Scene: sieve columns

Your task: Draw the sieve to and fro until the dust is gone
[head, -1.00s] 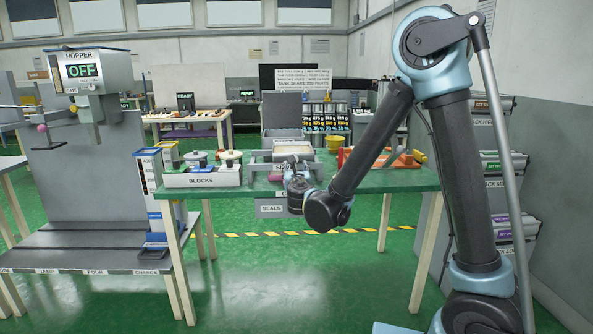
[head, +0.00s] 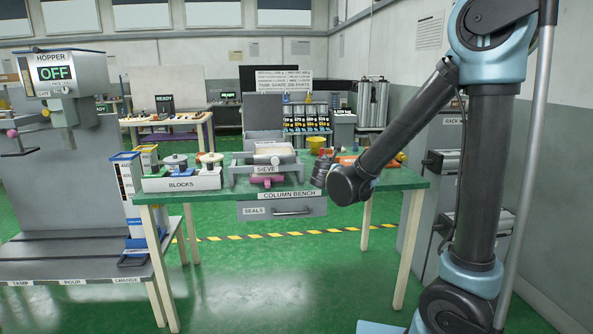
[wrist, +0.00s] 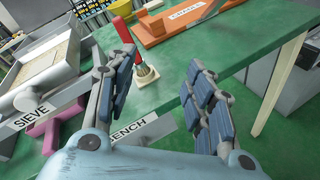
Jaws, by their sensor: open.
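The sieve (head: 275,163) is a grey frame labelled SIEVE with a pale bed inside, on the green column bench (head: 240,196). In the wrist view the sieve (wrist: 40,62) is at the left, its pale surface partly cut off by the frame edge. Whether dust lies on it is too small to tell. My gripper (wrist: 162,95) is open and empty, its blue-padded fingers wide apart. It is right of the sieve, near the bench's front edge, apart from the sieve.
A red-handled tool (wrist: 125,35) in a pale holder stands just beyond the fingers. An orange tray (wrist: 180,22) and a yellow bucket (head: 317,143) sit at the back right. A white BLOCKS rack (head: 181,182) is on the left. A SEALS drawer (head: 282,209) hangs under the bench.

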